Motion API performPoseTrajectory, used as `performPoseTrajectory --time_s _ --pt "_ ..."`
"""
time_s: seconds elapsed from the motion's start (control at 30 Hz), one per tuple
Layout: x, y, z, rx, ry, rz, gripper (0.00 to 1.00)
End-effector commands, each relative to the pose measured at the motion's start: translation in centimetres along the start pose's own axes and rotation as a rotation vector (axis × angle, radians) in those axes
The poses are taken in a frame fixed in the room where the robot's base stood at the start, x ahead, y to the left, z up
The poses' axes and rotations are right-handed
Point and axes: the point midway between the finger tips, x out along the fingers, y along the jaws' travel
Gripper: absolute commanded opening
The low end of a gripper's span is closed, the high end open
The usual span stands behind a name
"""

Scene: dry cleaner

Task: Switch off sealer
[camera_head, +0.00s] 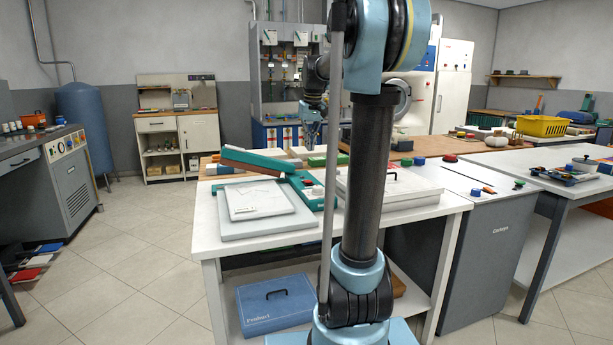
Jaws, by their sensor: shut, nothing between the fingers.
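A teal sealer (300,187) sits on the white worktable, with its long teal lever arm (258,161) raised and angled to the left. A small red and white control (317,191) shows on its right part, partly beside my arm column. I cannot tell the switch's position. My gripper (311,143) hangs pointing down behind the sealer, as seen from this camera, and looks shut and empty. It is small in the picture and appears apart from the sealer; its exact height is unclear.

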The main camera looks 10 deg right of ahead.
Motion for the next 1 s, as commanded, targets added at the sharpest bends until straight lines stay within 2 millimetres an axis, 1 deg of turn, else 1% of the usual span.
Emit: performPoseTrajectory --time_s 0.03,0.2,0.33,0.67,0.77,0.83,1.0 --pt "0.0 0.1 -0.9 -0.002 0.000 -0.001 0.00" --pt "-0.1 0.4 -2.4 -0.007 0.001 -0.002 0.00" --pt "-0.1 0.5 -2.7 -0.008 0.001 -0.002 0.00" --pt "0.0 0.5 -2.7 -0.008 0.001 -0.002 0.00" --pt "0.5 0.5 -2.7 -0.008 0.001 -0.002 0.00" --pt "1.3 0.5 -2.7 -0.008 0.001 -0.002 0.00" --pt "4.0 0.5 -2.7 -0.008 0.001 -0.002 0.00"
